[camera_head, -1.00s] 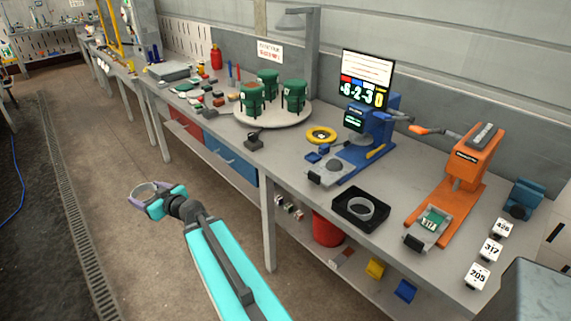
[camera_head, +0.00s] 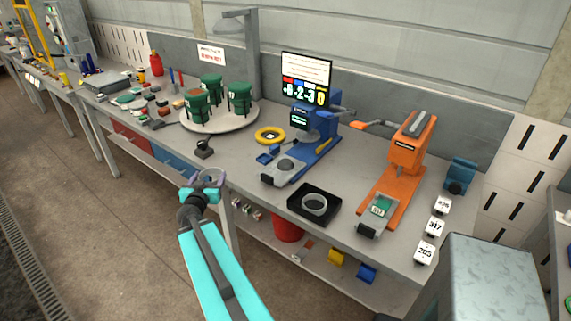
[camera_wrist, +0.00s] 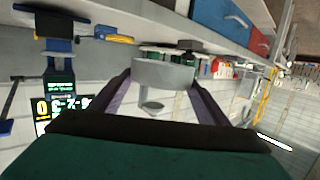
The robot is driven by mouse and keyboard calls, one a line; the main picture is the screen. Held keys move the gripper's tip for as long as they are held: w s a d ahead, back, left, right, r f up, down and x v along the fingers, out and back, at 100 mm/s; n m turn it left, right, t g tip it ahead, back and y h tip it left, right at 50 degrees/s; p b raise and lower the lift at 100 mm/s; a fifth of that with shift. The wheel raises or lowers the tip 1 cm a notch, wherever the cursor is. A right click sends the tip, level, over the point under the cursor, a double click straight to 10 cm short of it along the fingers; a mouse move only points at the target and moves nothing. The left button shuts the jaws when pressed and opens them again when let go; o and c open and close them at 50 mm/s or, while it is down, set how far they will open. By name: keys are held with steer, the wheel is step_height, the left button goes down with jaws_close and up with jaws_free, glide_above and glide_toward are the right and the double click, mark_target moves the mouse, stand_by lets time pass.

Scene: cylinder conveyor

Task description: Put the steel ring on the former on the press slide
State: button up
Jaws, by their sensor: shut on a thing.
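My gripper (camera_head: 208,181), with purple fingers on a cyan arm, is shut on a grey steel ring (camera_wrist: 163,74). In the head view it is in front of the bench's front edge, left of the blue press (camera_head: 312,138). In the wrist view the ring sits between both fingers (camera_wrist: 163,95). The press slide (camera_head: 270,177) sticks out toward the bench's front edge and carries a round grey former (camera_head: 286,165) with no ring on it. A second grey ring (camera_head: 315,204) lies in a black tray (camera_head: 296,204) right of the slide.
An orange press (camera_head: 403,160) with a green board stands on the right, beside numbered white blocks (camera_head: 432,227). A yellow ring (camera_head: 270,135) lies behind the slide. Green fixtures stand on a round plate (camera_head: 220,123). A dark small stand (camera_head: 203,148) is near the front edge.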

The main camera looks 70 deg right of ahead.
steer(key=s+d+m+g+p, duration=0.2)
steer(key=s+d+m+g, duration=0.1)
steer(key=s, duration=1)
steer(key=s+d+m+g+h+p, duration=0.1)
steer(key=s+d+m+g+p, duration=0.2)
steer(key=s, duration=0.9)
steer(key=d+g, duration=0.3)
steer(key=d, duration=0.1)
steer(key=shift+s+d+r+m, duration=0.2)
steer(key=shift+s+r+m, duration=0.1)
steer(key=shift+s+r, duration=0.1)
steer(key=shift+w+d+f+b, duration=0.15)
steer(key=shift+b, duration=0.25)
